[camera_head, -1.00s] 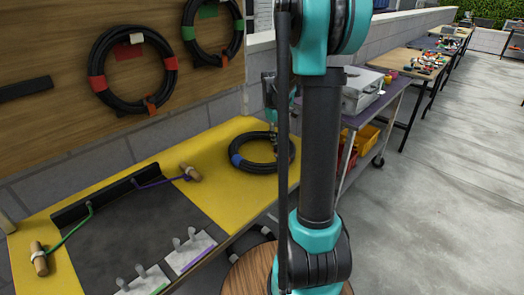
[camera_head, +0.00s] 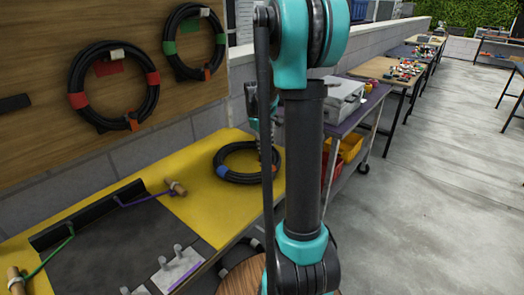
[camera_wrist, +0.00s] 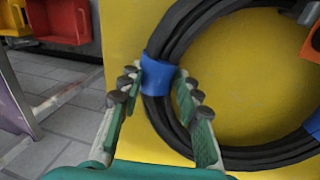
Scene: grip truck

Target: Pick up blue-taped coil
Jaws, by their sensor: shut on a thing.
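The black coil with blue tape (camera_head: 246,179) lies on the yellow part of the bench in the head view, and it fills much of the wrist view (camera_wrist: 176,45). One blue tape band (camera_head: 222,171) shows on its left side in the head view. In the wrist view, my gripper (camera_wrist: 163,86) has its green fingers on either side of the coil at a blue band (camera_wrist: 158,75), shut on it. A second blue band sits at the right edge of that view. In the head view, my arm partly hides the coil's right side and the gripper.
Black coils with red tape (camera_head: 78,99) and green tape (camera_head: 169,47) hang on the wooden board. The yellow bench (camera_head: 150,160) carries a dark mat with pegs and cords. A cart (camera_head: 360,117) with a grey case and bins stands to the right. Floor further right is clear.

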